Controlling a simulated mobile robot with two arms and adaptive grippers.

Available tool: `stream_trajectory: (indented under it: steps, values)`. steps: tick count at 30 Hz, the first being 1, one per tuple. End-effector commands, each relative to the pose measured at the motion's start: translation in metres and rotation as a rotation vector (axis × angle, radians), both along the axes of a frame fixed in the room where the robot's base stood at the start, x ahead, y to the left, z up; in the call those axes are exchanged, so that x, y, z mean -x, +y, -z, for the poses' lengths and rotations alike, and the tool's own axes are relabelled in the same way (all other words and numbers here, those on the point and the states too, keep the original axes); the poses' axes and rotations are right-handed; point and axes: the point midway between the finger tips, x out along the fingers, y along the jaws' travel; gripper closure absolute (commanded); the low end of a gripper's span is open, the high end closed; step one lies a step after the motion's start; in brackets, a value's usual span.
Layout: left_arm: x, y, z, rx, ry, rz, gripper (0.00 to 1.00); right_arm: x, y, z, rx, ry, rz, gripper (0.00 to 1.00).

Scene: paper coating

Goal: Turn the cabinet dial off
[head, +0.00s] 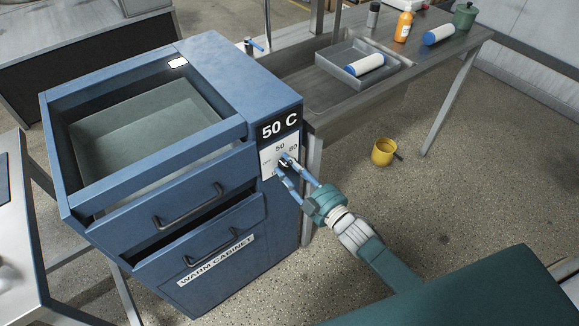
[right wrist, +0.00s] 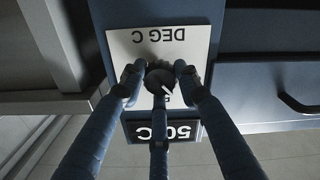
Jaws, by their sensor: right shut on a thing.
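The blue cabinet (head: 215,80) labelled WARM CABINET stands left of centre in the head view. Its black display (head: 279,126) reads 50 C. Below it is a white dial plate (head: 268,160) with the marks 50 and 80. The dark round dial (right wrist: 160,80) sits on the plate, with a white pointer line that shows upside down in the right wrist view. My right gripper (head: 284,166) is at the dial, its blue fingers around the knob and shut on it. The fingers partly cover the plate's marks. My left gripper is not in view.
The cabinet's lower drawer (head: 210,238) stands slightly out. A steel table (head: 330,112) with a tray (head: 392,68), blue-and-white rollers and bottles is at the right. The floor right of the cabinet is mostly clear.

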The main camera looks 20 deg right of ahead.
Motion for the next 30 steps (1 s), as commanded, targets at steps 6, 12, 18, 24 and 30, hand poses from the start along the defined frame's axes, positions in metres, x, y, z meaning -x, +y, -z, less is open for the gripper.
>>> stream_trajectory:
  steps: [6, 12, 18, 24, 30]
  values:
    - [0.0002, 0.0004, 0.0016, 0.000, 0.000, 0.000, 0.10, 0.0000, 0.0002, -0.0004, 0.186, -0.070, 0.000, 0.94]
    - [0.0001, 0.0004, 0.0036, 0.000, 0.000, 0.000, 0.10, 0.0001, 0.0007, -0.0001, 0.330, -0.122, 0.000, 0.94]
    - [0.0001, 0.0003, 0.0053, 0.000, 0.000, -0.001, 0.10, 0.0003, 0.0006, 0.0001, 0.433, -0.159, 0.000, 0.94]
    - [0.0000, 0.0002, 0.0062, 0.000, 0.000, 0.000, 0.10, 0.0003, 0.0006, 0.0002, 0.490, -0.179, -0.001, 0.94]
    - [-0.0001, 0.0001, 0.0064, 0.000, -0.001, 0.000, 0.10, 0.0004, 0.0006, 0.0001, 0.512, -0.187, -0.001, 0.94]
